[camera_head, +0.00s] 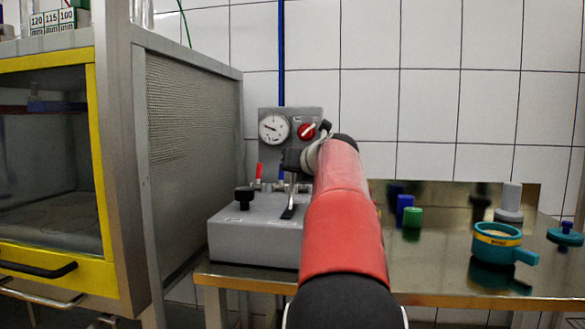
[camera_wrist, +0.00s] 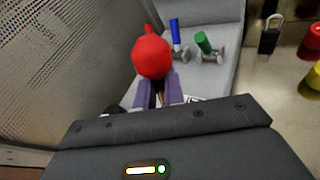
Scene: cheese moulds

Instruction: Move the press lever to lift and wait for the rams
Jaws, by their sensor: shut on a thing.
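In the wrist view my gripper (camera_wrist: 158,88) has its two purple-grey fingers closed at a red ball knob (camera_wrist: 151,55), which I take for the press lever's knob. The lever's lower part is hidden by the fingers. In the head view my gripper (camera_head: 291,160) is above the grey control box (camera_head: 235,235), partly hidden by my red arm; the knob cannot be made out there. The press cabinet (camera_head: 94,150) at left has a yellow-framed window and looks closed.
A pressure gauge (camera_head: 273,129) and red switch (camera_head: 307,131) are behind my gripper. Blue (camera_wrist: 175,30) and green (camera_wrist: 203,42) valve handles stand close to the knob. A padlock (camera_wrist: 269,36) lies right of them. A teal mould (camera_head: 497,240) stands on the steel table (camera_head: 440,270).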

